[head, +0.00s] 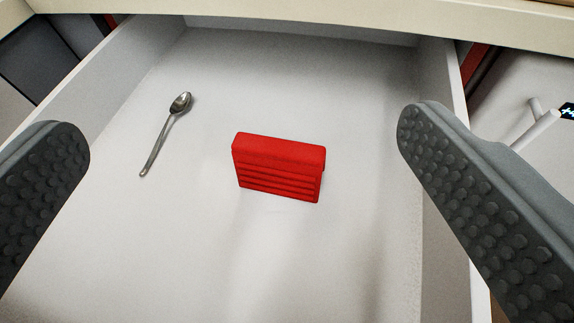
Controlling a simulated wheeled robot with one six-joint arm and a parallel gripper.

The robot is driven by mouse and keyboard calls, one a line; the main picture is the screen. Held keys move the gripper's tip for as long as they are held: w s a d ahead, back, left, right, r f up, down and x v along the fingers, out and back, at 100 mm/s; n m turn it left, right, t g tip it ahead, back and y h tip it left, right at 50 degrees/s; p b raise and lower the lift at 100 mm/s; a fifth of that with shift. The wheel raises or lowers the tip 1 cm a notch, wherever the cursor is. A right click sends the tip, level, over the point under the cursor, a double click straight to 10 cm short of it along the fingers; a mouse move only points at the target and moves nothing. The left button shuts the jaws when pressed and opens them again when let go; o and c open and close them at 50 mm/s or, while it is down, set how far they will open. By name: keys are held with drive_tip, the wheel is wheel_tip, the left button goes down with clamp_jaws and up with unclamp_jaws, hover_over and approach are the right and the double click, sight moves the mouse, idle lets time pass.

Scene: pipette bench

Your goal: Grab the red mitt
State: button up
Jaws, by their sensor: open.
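The red mitt (278,167) is a small red block-like piece with ridges on its front face. It stands on the white floor of an open drawer, near the middle of the head view. My gripper (243,150) is open, with one grey, studded finger at the left edge and the other at the right. The mitt lies between the two fingers in the picture, and neither finger touches it. How far the fingers are above the drawer floor I cannot tell exactly.
A metal spoon (165,132) lies in the drawer left of the mitt. The drawer (200,260) has white walls on the left, right and back. A cream counter edge (330,17) runs across the top. The drawer floor around the mitt is otherwise clear.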

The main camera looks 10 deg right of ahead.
sight(279, 157)
drive_tip(key=w+f+g, duration=0.1)
drive_tip(key=w+f, duration=0.1)
drive_tip(key=f, duration=0.2)
drive_tip(key=w+f+g+h, duration=0.1)
drive_tip(key=w+f, duration=0.1)
drive_tip(key=f, duration=0.2)
drive_tip(key=w+f+m+h, duration=0.1)
drive_tip(key=w+f, duration=0.1)
drive_tip(key=f, duration=0.2)
drive_tip(key=shift+w+f+g, duration=0.1)
drive_tip(key=shift+f+g, duration=0.15)
drive_tip(key=shift+g, duration=0.15)
drive_tip(key=shift+d+x, duration=0.1)
drive_tip(key=shift+x, duration=1.8)
drive_tip(key=shift+d+x, duration=0.15)
drive_tip(key=shift+x, duration=1.7)
drive_tip(key=shift+c, duration=0.2)
drive_tip(key=c, duration=0.8)
